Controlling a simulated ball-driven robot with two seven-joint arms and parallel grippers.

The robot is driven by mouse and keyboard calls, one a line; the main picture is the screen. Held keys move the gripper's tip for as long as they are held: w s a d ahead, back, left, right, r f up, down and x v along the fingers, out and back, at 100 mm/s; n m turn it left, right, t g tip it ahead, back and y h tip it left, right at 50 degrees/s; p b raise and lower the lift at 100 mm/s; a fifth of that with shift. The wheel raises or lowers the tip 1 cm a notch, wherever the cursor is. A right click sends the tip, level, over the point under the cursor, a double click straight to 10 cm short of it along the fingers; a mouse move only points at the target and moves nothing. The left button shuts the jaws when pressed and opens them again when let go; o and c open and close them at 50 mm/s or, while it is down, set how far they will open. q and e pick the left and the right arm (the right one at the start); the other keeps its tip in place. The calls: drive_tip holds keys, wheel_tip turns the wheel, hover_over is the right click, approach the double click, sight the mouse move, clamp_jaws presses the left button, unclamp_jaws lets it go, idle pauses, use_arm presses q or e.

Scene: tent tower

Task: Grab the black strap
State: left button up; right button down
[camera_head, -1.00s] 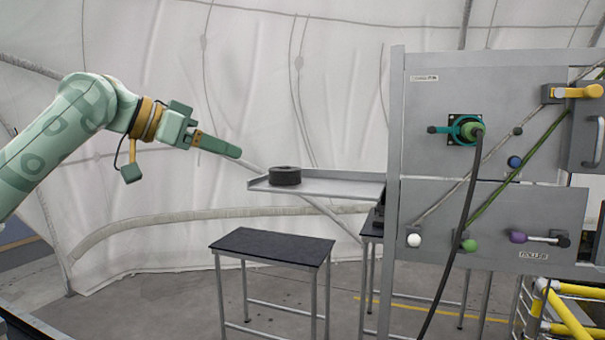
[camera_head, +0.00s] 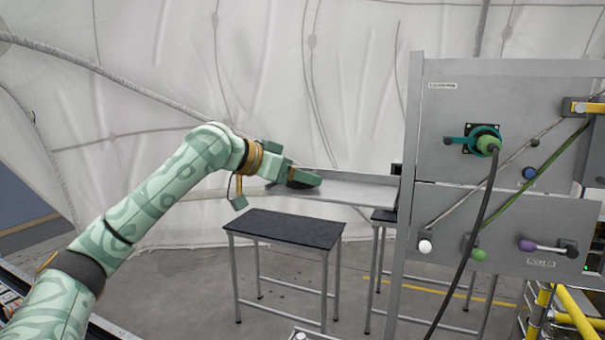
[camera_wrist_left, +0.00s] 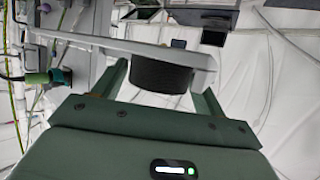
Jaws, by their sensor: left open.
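The black strap is a coiled dark roll (camera_wrist_left: 160,75) on a grey tray shelf (camera_head: 350,190). In the head view it is mostly hidden by my left gripper (camera_head: 305,177), with only a dark part showing below the fingers. In the left wrist view the roll sits between the two green fingers of my left gripper (camera_wrist_left: 162,85), which are open with one on each side. A gap shows at the right finger; I cannot tell whether the left finger touches. My right gripper is not in view.
The tray has low raised edges and joins a grey panel (camera_head: 450,130) with coloured knobs and a black hanging cable (camera_head: 480,215) to the right. A dark-topped table (camera_head: 283,228) stands below the tray. A white tent wall is behind.

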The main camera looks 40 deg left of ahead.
use_arm(q)
drive_tip(key=shift+s, duration=0.25)
drive_tip(key=c, duration=0.8)
drive_tip(key=shift+o, duration=0.2)
drive_tip(key=shift+w+r, duration=0.15)
